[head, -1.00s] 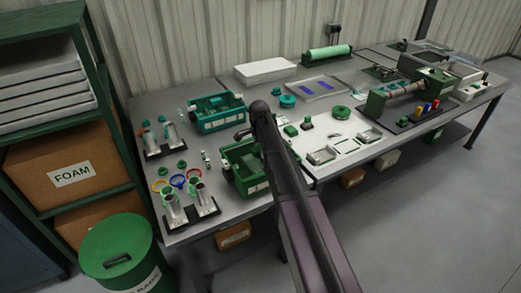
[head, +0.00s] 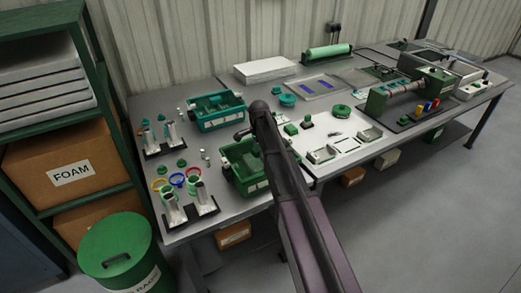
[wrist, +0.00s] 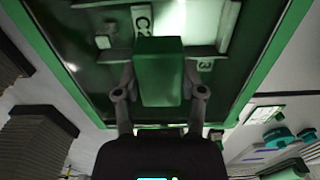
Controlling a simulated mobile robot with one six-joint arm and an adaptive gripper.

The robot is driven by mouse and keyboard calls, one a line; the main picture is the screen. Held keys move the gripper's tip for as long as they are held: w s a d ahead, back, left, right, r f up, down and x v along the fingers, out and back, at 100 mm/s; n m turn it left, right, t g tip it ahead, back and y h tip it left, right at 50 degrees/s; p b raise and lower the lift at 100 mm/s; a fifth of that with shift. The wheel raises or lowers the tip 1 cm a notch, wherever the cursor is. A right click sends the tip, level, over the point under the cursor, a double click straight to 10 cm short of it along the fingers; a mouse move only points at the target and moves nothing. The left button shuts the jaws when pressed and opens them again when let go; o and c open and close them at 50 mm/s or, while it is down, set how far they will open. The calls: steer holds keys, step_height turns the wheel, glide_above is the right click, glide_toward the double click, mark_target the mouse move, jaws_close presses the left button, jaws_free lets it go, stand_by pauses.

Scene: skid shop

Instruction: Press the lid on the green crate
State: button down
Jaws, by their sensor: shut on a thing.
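The green crate (head: 243,181) stands on the near part of the bench, partly behind my arm. In the wrist view its green rim (wrist: 62,75) frames a dark inside with dividers and white labels, one reading C2. A bright glare lies over it, as on a clear panel. My gripper (wrist: 158,95) is shut on a green block-shaped handle (wrist: 160,72) directly over the crate. I cannot tell how this handle joins the lid, or whether the lid is fully seated. My fingers are hidden in the head view.
A teal crate (head: 218,111) stands just behind. Metal cylinders on black stands (head: 188,212) and coloured rings (head: 177,180) are left of the green crate. Small trays (head: 321,154) and a green-and-black machine (head: 405,95) lie to the right. A green bin (head: 117,257) stands on the floor.

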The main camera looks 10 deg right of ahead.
steer(key=shift+f, duration=0.25)
stand_by(0.5)
steer(key=shift+c, duration=0.5)
jaws_free()
steer(key=shift+o, duration=0.5)
steer(key=shift+r, duration=0.1)
steer(key=shift+r+p, duration=3.85)
steer(key=shift+r, duration=0.1)
